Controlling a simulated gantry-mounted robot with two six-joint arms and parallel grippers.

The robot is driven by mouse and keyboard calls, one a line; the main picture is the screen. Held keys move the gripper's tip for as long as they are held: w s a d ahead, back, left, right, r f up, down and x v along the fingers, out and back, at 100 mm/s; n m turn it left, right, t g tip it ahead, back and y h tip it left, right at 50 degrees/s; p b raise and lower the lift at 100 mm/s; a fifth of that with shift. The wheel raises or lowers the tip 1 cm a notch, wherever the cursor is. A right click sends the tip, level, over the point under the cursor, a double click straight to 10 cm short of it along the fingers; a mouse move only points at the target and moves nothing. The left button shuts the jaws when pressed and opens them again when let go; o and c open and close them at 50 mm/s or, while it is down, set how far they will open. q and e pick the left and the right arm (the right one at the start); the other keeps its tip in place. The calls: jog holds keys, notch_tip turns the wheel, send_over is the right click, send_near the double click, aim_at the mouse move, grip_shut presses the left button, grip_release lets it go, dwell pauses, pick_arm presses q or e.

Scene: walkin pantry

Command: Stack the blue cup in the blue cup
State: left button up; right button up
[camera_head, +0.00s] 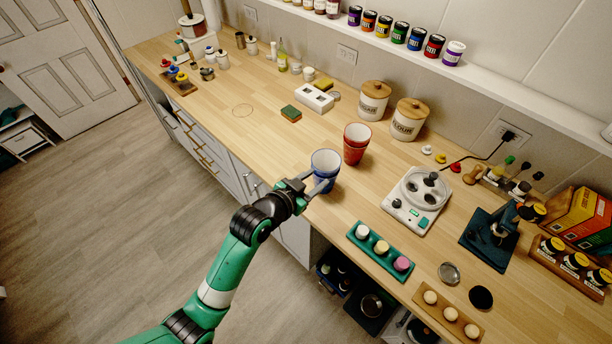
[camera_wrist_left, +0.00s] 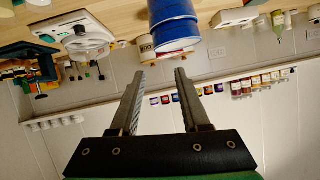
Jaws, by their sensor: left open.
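Two blue cups (camera_head: 325,164) stand upright on the wooden counter near its front edge, one nested in the other. In the left wrist view, which is upside down, the blue cups (camera_wrist_left: 173,28) show two stacked rims at the top centre. My left gripper (camera_head: 316,181) is open at the front of the blue cups, with its fingers close to them. The left wrist view shows the gap between its fingers (camera_wrist_left: 160,76) empty, with the cups beyond the tips. I cannot tell whether a finger touches them. My right gripper is in neither view.
Red stacked cups (camera_head: 356,143) stand just behind and right of the blue cups. A white scale-like device (camera_head: 417,199) and a green tray with jars (camera_head: 380,247) are to the right. Canisters (camera_head: 373,101) stand by the wall.

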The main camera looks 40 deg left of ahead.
pick_arm(q)
jog(key=shift+w+d+r, duration=0.1)
jog(key=shift+w+r, duration=0.05)
jog(key=w+d+r+t, duration=0.1)
jog(key=d+r+t, duration=0.15)
jog(key=r, duration=0.95)
jog(key=w+d+r+t, duration=0.1)
jog(key=r+t, duration=0.2)
jog(key=r, duration=0.9)
jog(key=s+d+r+t+h, duration=0.1)
jog(key=s+r+t, duration=0.2)
jog(key=r, duration=0.6)
jog(key=s+d+r+t, duration=0.1)
jog(key=s+r+t, duration=0.2)
jog(key=s+r, duration=0.4)
jog(key=s+d+r+t+h, duration=0.1)
jog(key=s+r+t, duration=0.2)
jog(key=r, duration=0.8)
jog(key=s, duration=0.2)
jog(key=shift+s+d+h, duration=0.3)
jog(key=shift+s, duration=0.05)
jog(key=shift+w, duration=0.1)
